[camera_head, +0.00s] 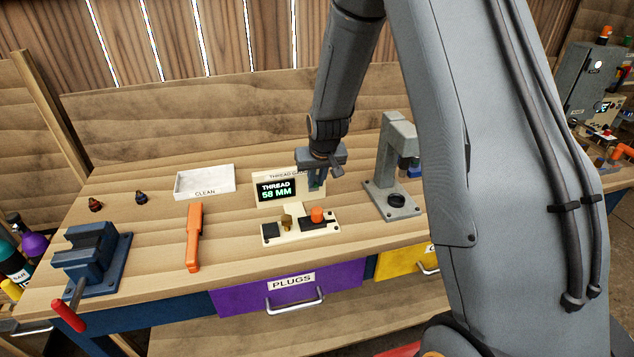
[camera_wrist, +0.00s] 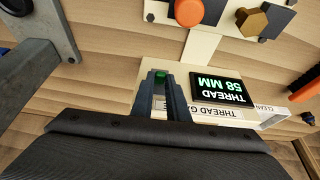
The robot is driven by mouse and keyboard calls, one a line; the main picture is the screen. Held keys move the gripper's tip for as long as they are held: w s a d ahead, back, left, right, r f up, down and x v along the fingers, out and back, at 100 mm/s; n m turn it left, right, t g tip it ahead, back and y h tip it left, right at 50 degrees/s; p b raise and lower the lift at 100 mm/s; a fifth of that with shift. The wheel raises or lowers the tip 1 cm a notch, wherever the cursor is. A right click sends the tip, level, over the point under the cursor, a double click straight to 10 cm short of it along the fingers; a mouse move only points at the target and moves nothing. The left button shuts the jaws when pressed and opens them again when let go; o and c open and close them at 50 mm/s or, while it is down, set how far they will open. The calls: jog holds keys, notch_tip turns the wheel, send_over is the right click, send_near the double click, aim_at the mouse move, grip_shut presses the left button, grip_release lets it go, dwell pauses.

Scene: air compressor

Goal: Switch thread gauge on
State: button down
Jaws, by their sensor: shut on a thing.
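The thread gauge (camera_head: 276,190) is a cream panel on the bench with a lit black display reading "THREAD 58 MM" in green and white. It also shows in the wrist view (camera_wrist: 221,90). A small green switch (camera_wrist: 160,77) is on the gauge's panel beside the display. My gripper (camera_head: 316,184) is at the gauge's right end, pointing down, with its fingers shut on the green switch. In the wrist view, the fingers (camera_wrist: 171,88) partly hide the switch and the panel around it.
A plate with a brass fitting (camera_head: 287,221) and an orange knob (camera_head: 317,214) lies in front of the gauge. A grey press (camera_head: 398,165) stands close on the right. An orange tool (camera_head: 194,238), a white tray (camera_head: 205,181) and a blue vise (camera_head: 92,256) are leftward.

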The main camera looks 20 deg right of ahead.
jog(key=shift+w+r+g, duration=0.2)
jog(key=shift+w+g, duration=0.1)
jog(key=shift+g, duration=0.5)
jog(key=c, duration=1.7)
grip_release()
jog(key=shift+b+v, duration=1.5)
jog(key=shift+v, duration=2.45)
jog(key=shift+w, duration=0.1)
jog(key=shift+g, duration=0.9)
jog(key=s+f+b, duration=0.2)
jog(key=s+f, duration=0.1)
jog(key=s, duration=0.5)
jog(key=s+f+b, duration=0.3)
jog(key=s, duration=0.5)
jog(key=s+f+b, duration=0.3)
jog(key=s, duration=0.5)
jog(key=shift+s, duration=0.2)
